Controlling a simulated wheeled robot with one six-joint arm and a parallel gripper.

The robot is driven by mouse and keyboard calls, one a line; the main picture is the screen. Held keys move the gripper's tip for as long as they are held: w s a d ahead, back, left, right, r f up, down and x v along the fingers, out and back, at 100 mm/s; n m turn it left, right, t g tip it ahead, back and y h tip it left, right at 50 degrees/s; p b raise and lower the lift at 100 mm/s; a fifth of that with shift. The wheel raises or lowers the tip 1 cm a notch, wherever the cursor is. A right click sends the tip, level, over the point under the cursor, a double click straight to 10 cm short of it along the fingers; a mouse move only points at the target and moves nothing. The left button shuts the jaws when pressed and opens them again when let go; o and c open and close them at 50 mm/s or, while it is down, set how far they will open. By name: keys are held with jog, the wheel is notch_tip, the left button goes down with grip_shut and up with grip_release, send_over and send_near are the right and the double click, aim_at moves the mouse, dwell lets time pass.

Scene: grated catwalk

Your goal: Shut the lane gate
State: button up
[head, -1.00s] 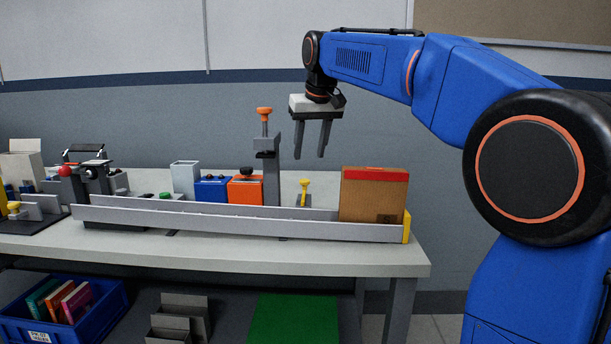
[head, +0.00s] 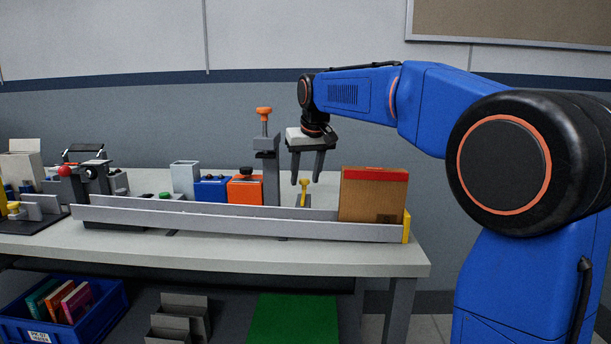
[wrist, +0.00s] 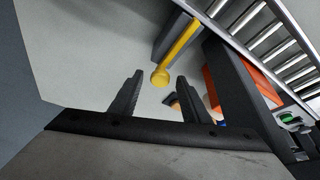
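A yellow lever (head: 304,190) with a rounded knob stands behind the lane, left of the carton; I take it as the gate handle. In the wrist view the yellow lever (wrist: 180,43) runs from a grey block to its knob. The gate plate itself is not clearly visible. My gripper (head: 305,182) is open and empty, pointing down just above the lever. In the wrist view the knob lies between and slightly beyond the fingertips of my gripper (wrist: 160,76). I cannot tell whether they touch it. The lane (head: 200,216) has long grey rails, with rollers showing in the wrist view.
A cardboard carton (head: 373,195) with red tape stands at the lane's right end, by a yellow end piece (head: 407,226). A grey post (head: 266,170) with an orange knob rises left of my gripper. An orange box (head: 245,190) and a blue box (head: 212,190) stand further left.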

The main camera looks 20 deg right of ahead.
aim_at(304, 182)
jog(key=c, duration=0.9)
jog(key=shift+s+a, duration=0.35)
jog(key=shift+s, duration=0.8)
jog(key=shift+s+a, duration=0.4)
jog(key=shift+s, duration=0.8)
jog(key=shift+s+a, duration=0.35)
jog(key=shift+s, duration=0.8)
jog(key=o, duration=1)
jog(key=v, duration=1.7)
jog(key=shift+a+r, duration=0.1)
jog(key=shift+r, duration=0.15)
jog(key=shift+s, duration=0.1)
